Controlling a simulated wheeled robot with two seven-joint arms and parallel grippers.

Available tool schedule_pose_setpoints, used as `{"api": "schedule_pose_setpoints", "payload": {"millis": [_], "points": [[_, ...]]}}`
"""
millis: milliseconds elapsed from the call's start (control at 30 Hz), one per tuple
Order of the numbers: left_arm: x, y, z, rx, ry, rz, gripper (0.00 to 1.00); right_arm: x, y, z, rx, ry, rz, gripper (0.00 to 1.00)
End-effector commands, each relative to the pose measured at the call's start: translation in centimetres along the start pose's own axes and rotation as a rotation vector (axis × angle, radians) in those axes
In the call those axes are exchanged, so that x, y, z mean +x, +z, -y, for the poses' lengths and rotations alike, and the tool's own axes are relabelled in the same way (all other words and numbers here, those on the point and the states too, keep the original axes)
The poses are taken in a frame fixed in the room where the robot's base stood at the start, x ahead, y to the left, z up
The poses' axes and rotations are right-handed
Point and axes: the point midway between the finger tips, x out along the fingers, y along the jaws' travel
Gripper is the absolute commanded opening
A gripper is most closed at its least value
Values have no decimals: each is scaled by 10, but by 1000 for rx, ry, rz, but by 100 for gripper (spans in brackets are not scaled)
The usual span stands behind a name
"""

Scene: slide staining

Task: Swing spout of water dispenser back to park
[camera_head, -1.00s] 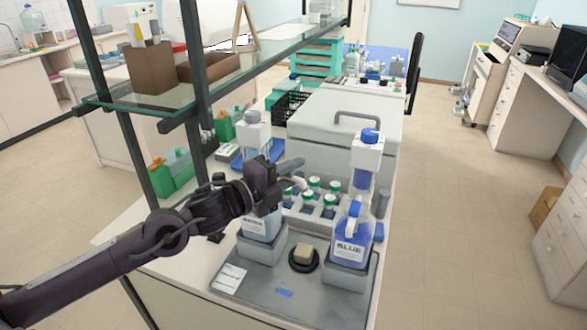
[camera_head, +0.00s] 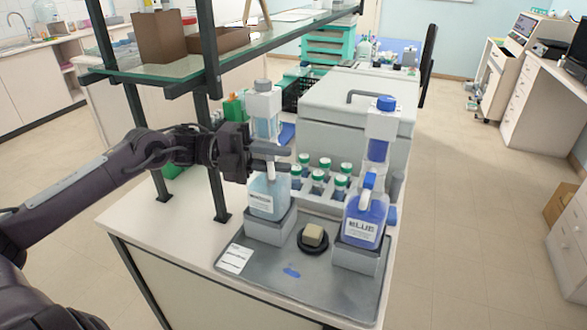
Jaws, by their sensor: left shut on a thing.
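The water dispenser (camera_head: 268,193) is a clear bottle with pale blue liquid, a white label and a grey cap. It stands upright on a grey block at the left of the tray. My left gripper (camera_head: 270,160) comes in from the left and is shut on the dispenser at neck height. Its fingers hide most of the neck, and I cannot make out the spout between them. The blue dispenser (camera_head: 364,217), labelled BLUE, stands on its own block to the right. My right gripper is not in view.
The grey tray (camera_head: 300,282) holds a round black stand (camera_head: 313,246) with a beige block on it. Several green-capped bottles (camera_head: 319,176) stand behind. A glass shelf (camera_head: 180,68) with dark posts is at the left. A grey lidded box (camera_head: 350,118) is at the back.

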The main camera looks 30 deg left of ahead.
Motion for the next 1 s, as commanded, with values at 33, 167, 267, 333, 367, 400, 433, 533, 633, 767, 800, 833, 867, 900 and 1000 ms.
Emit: {"api": "schedule_pose_setpoints", "payload": {"millis": [33,167,267,333,367,400,433,533,633,767,800,833,867,900,1000], "points": [[-4,0,-6,3,3,-23,0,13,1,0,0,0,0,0],[-10,-3,-5,3,2,-77,0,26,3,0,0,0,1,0],[-14,-5,-4,3,2,-109,0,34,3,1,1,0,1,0],[-15,-6,-3,4,1,-127,0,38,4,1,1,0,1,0],[-16,-6,-3,3,1,-133,0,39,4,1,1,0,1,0],[-17,-6,-2,3,1,-141,0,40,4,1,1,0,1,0],[-17,-6,-2,2,1,-146,0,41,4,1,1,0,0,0],[-18,-7,-1,2,0,-156,0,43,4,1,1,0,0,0],[-19,-7,0,0,0,-162,0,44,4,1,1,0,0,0],[-19,-7,0,-1,0,-164,0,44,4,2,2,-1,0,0],[-19,-7,0,-1,0,-164,0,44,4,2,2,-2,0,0],[-19,-7,0,-1,0,-164,0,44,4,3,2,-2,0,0],[-19,-7,0,-1,0,-164,0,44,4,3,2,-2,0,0],[-19,-7,0,-1,0,-164,0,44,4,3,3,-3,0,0],[-19,-7,0,0,0,-164,23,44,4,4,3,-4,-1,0]]}}
